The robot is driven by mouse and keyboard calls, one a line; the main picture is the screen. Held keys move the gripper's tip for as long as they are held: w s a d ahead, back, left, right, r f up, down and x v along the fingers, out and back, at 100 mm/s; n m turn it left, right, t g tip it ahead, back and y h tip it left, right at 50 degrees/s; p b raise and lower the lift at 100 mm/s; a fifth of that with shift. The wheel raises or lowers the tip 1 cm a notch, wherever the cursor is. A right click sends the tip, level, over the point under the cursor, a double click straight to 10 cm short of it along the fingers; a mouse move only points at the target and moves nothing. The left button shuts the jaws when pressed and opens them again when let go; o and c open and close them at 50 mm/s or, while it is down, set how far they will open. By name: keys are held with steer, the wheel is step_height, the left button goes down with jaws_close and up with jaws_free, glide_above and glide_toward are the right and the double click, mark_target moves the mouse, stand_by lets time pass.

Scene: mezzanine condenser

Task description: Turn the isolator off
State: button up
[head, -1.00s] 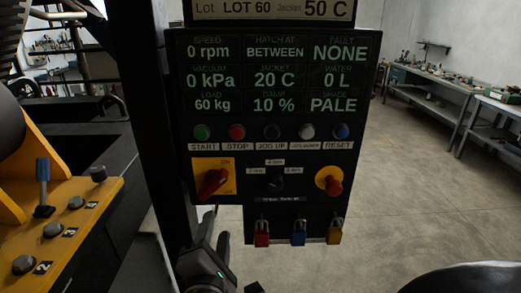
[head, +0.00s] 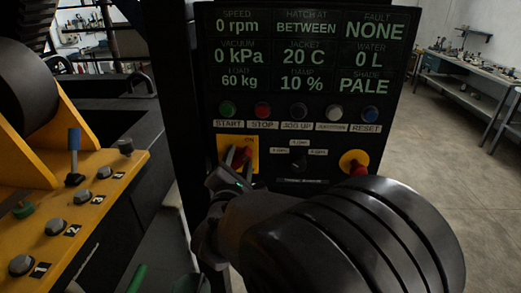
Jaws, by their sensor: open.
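The isolator is a red rotary handle (head: 240,156) on a yellow plate (head: 222,146) at the lower left of the black control panel. Its handle looks slanted, and the plate's lower part is hidden behind my gripper. My gripper (head: 229,174) is open, with its tips right at the lower side of the red handle. I cannot tell whether the jaws are around the handle or touching it.
A row of push buttons (head: 298,110) sits above the isolator. A selector switch (head: 298,154) and a red stop knob on yellow (head: 357,168) are to its right. My arm hides the panel's bottom. A yellow console (head: 85,208) stands at left.

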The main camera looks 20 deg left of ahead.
jaws_close()
steer(key=shift+f+m, duration=0.1)
steer(key=shift+m, duration=0.3)
steer(key=m+b, duration=0.1)
steer(key=m, duration=0.1)
steer(key=m+b, duration=0.1)
steer(key=m, duration=0.1)
steer(key=shift+w+d+f, duration=0.1)
steer(key=shift+d+f, duration=0.05)
steer(key=shift+f, duration=0.05)
steer(key=m, duration=0.1)
steer(key=m+b, duration=0.1)
steer(key=m, duration=0.1)
steer(key=m+b, duration=0.1)
steer(key=shift+f+m, duration=0.3)
steer(key=m+b, duration=0.3)
steer(key=m, duration=0.1)
steer(key=shift+f, duration=0.2)
steer(key=shift+f+m+b, duration=0.1)
steer(key=shift+m+b, duration=1.05)
steer(key=shift+m, duration=1.35)
